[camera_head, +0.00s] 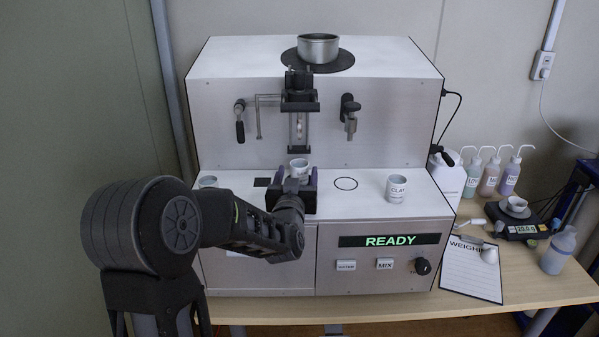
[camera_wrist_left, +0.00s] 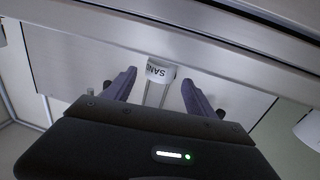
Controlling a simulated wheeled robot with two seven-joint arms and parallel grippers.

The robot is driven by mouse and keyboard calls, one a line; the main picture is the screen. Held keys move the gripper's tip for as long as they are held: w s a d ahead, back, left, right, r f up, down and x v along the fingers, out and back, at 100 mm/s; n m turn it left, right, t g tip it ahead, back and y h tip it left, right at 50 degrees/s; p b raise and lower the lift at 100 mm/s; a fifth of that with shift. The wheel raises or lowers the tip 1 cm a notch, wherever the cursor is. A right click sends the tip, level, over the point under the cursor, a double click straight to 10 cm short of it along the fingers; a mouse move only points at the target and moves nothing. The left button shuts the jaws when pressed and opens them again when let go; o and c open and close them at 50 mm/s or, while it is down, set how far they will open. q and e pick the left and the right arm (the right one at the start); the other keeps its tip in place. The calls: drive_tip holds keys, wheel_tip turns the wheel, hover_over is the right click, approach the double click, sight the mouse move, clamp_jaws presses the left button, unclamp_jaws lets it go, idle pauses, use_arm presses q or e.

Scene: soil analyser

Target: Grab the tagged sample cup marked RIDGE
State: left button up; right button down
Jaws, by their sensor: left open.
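No cup in view shows a readable RIDGE label. A white cup (camera_head: 299,167) stands on the analyser's ledge just beyond my left gripper (camera_head: 293,187). In the left wrist view this cup (camera_wrist_left: 160,72) reads SAND, upside down, and lies between the tips of the open left gripper (camera_wrist_left: 158,86), with room on both sides. A cup marked CLAY (camera_head: 396,189) stands to the right on the ledge. Another cup (camera_head: 208,182) stands at the left end, partly hidden by my arm; I cannot read its label. My right gripper is out of view.
The analyser (camera_head: 345,205) has a READY display, knob and buttons on its front. A metal bowl (camera_head: 318,47) sits on top. A dispensing spout (camera_head: 299,105) is above the middle cup. A scale, bottles and clipboard (camera_head: 472,268) are on the right. The ledge between middle cup and CLAY is clear.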

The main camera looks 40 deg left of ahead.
use_arm(q)
drive_tip(key=x, duration=0.2)
drive_tip(key=shift+w+a, duration=0.15)
drive_tip(key=shift+w, duration=0.25)
drive_tip(key=shift+c, duration=0.2)
clamp_jaws()
idle(0.5)
